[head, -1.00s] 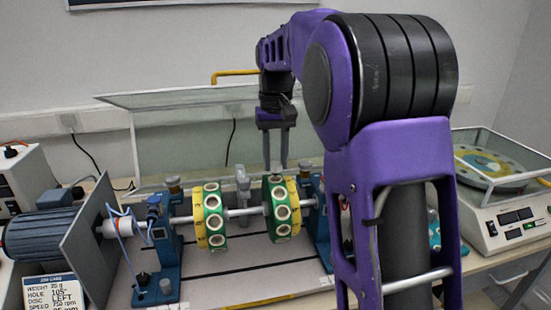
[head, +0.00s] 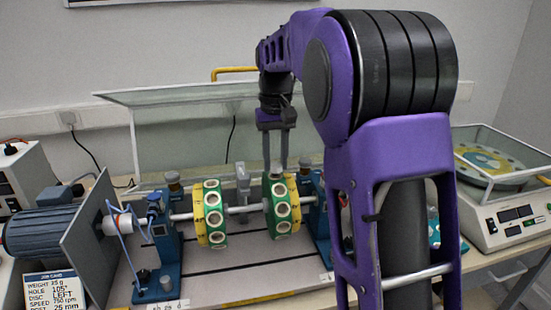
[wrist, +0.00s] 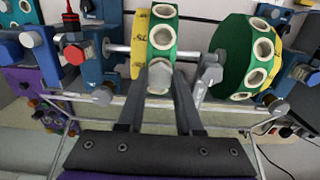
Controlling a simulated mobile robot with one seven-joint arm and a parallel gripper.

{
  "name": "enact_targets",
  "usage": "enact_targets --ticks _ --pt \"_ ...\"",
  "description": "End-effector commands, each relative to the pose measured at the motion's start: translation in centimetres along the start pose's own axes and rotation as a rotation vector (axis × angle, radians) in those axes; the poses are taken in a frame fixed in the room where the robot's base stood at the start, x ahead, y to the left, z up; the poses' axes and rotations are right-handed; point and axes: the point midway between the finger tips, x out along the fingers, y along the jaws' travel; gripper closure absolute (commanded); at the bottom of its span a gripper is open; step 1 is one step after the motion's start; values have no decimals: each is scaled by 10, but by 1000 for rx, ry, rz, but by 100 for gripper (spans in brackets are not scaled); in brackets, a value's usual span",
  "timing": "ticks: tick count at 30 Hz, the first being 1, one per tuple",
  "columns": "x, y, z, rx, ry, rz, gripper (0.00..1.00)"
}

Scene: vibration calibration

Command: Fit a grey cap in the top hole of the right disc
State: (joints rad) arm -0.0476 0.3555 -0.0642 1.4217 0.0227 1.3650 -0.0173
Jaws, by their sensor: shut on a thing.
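The right disc (head: 270,218), green with a yellow face and white-rimmed holes around its edge, sits on a horizontal shaft in the head view. It also shows between my fingers in the wrist view (wrist: 163,25). My gripper (head: 275,166) points down just above the top of this disc. It is shut on a grey cap (wrist: 160,77), which sits between the fingertips at the disc's rim. I cannot tell whether the cap is inside the top hole, as the hole under it is hidden.
The left disc (head: 213,238) is on the same shaft, with a grey post (head: 243,182) between the discs. Blue bearing stands (head: 165,255) flank them. A clear guard (head: 180,140) stands behind. A balance machine (head: 510,220) is at the right.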

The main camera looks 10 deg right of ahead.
Motion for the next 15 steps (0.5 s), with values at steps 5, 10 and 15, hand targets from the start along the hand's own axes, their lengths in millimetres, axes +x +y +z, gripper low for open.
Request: enact_targets --ticks 5,10,15 --pt "3 0 0 0 0 0 100" --pt "6 0 0 0 0 0 100" --pt "8 0 0 0 0 0 100"
